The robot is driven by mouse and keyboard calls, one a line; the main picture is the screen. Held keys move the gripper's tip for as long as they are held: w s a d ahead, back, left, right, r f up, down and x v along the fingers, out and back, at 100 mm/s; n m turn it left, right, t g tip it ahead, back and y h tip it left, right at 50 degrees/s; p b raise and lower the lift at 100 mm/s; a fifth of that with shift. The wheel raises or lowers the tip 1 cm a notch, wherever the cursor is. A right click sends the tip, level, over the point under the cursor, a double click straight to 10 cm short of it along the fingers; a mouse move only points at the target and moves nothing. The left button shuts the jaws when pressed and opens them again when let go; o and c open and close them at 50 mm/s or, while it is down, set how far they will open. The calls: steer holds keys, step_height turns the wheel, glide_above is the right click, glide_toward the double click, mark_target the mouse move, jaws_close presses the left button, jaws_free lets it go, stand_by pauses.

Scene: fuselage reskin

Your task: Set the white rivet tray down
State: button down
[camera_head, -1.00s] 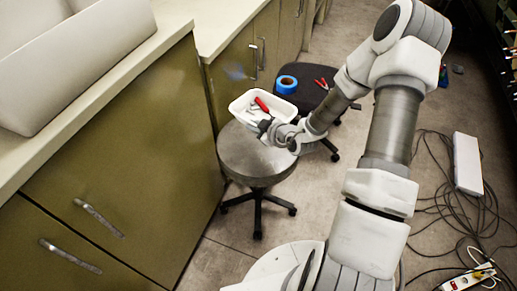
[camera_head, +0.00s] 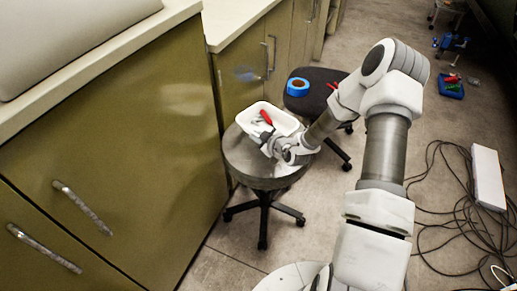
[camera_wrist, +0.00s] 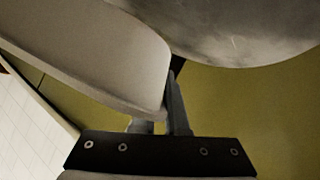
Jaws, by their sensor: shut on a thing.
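The white rivet tray (camera_head: 283,117) is a small open tray with a red-handled tool and some small pieces inside. My gripper (camera_head: 265,138) is shut on its near edge. The tray is over the far part of the round grey stool (camera_head: 240,160). I cannot tell whether it touches the seat. In the wrist view the tray (camera_wrist: 90,50) is a large pale shape at the upper left, pinched by my gripper (camera_wrist: 170,105). The stool seat (camera_wrist: 245,25) shows at the upper right. The tray hides the far part of the seat.
A dark chair (camera_head: 318,100) with a blue tape roll (camera_head: 298,87) stands just behind the stool. Olive cabinets (camera_head: 120,140) stand at the left. Cables (camera_head: 450,220) and a white box (camera_head: 487,177) lie on the floor at right, with a blue tray (camera_head: 451,89) farther back.

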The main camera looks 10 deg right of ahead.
mark_target(258, 153)
steer(key=shift+f+b, duration=0.8)
steer(key=shift+f, duration=1.6)
steer(key=shift+f, duration=0.2)
steer(key=c, duration=0.9)
jaws_free()
steer(key=shift+c, duration=0.2)
steer(key=shift+r, duration=0.15)
steer(key=shift+s+d+r, duration=0.1)
steer(key=shift+s+r, duration=0.1)
steer(key=shift+r, duration=0.05)
steer(key=p+v, duration=0.4)
steer(key=v, duration=0.7)
steer(key=shift+s+r+p, duration=0.1)
steer(key=shift+s+p, duration=0.15)
steer(key=shift+p, duration=0.05)
